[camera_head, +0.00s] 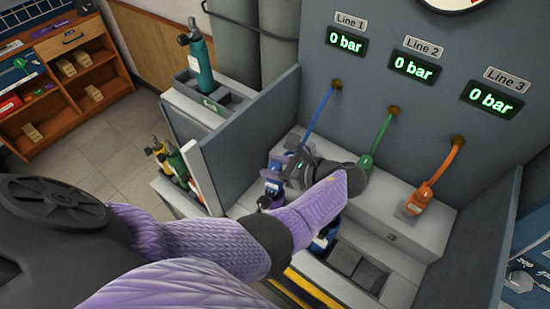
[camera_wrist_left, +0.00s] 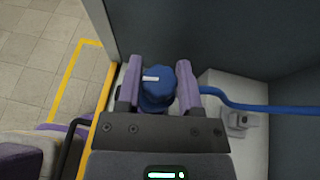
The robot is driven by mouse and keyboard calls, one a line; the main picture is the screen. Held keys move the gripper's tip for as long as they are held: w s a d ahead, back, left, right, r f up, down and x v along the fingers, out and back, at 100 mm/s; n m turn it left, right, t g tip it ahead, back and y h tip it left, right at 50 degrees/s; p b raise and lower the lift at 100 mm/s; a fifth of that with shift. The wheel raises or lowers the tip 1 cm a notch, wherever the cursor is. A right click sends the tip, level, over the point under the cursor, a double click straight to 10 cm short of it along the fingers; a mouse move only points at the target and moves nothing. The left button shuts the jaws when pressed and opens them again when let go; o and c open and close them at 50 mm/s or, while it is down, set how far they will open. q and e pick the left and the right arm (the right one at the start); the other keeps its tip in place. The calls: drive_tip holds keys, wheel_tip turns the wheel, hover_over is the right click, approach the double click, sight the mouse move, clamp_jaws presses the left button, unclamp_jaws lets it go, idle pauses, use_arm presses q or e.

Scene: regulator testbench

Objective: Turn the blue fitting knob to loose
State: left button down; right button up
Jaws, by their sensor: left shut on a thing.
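The blue fitting knob (camera_wrist_left: 158,92) sits between the two fingers of my left gripper (camera_wrist_left: 159,88) in the left wrist view. It has a short white mark on its top, and a blue hose (camera_wrist_left: 245,105) runs from beside it to the right. In the head view my left gripper (camera_head: 276,176) is over the left side of the bench, shut on the knob, which is mostly hidden by the gripper and arm. The blue hose (camera_head: 319,110) rises there to the Line 1 port. My right gripper is not in view.
Line 1, Line 2 and Line 3 displays (camera_head: 346,40) each read 0 bar. A green hose (camera_head: 381,137) and an orange hose (camera_head: 440,168) stand to the right of my gripper. A grey side panel (camera_head: 250,137) borders the bench on the left.

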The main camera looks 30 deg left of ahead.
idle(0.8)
use_arm(q)
drive_tip(key=shift+n+g+b, duration=0.3)
idle(0.7)
idle(1.1)
idle(0.7)
drive_tip(key=shift+c, duration=1.2)
unclamp_jaws()
